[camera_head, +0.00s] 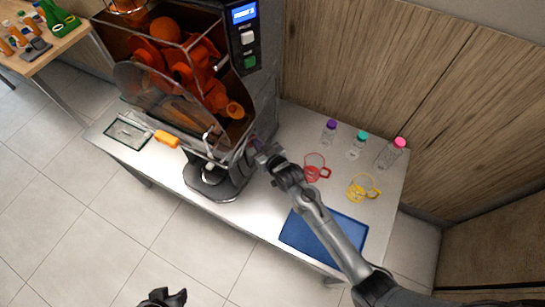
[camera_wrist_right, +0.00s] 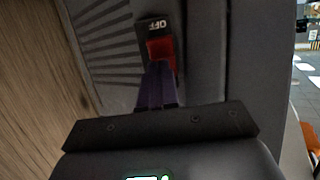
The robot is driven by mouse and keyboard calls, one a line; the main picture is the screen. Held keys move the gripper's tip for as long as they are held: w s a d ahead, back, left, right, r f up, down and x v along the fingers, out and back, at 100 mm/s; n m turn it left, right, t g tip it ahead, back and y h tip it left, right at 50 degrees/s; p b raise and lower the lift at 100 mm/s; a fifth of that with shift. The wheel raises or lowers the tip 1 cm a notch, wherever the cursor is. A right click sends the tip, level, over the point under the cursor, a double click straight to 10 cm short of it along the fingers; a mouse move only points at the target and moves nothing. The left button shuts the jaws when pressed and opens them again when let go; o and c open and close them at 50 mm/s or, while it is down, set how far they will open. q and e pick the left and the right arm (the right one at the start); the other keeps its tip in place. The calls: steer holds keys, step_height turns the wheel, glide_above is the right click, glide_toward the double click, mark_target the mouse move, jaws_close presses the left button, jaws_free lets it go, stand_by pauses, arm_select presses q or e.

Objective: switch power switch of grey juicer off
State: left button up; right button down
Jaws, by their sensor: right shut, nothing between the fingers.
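The grey juicer (camera_head: 262,95) stands on the white table, with oranges behind its clear front cover. In the right wrist view its power switch (camera_wrist_right: 161,47) is a red rocker in a dark frame on the grey side panel, with an upside-down "OFF" label (camera_wrist_right: 153,25) at its upper end. My right gripper (camera_head: 257,147) is at the juicer's right side, shut and empty. Its purple fingertips (camera_wrist_right: 157,72) are at the switch's lower part and hide it; I cannot tell if they touch. My left gripper (camera_head: 163,297) shows only partly at the bottom edge, away from the juicer.
A red cup (camera_head: 316,168), a yellow cup (camera_head: 362,188) and three capped bottles (camera_head: 358,146) stand right of my right gripper. A blue tray (camera_head: 325,238) lies at the table's front right. A wooden wall (camera_head: 350,65) is behind.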

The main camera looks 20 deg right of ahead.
arm_select(q)
steer(key=shift+w+d+p+v, duration=0.15)
steer(key=shift+p+v, duration=0.7)
steer(key=shift+v, duration=0.2)
steer(key=shift+w+d+p+v, duration=0.1)
steer(key=shift+d+p+v, duration=0.05)
steer(key=shift+p+v, duration=0.8)
arm_select(e)
steer(key=v, duration=1.3)
steer(key=shift+s+r, duration=0.2)
steer(key=shift+r, duration=0.25)
arm_select(q)
steer(key=shift+r, duration=0.2)
arm_select(e)
steer(key=shift+d, duration=0.1)
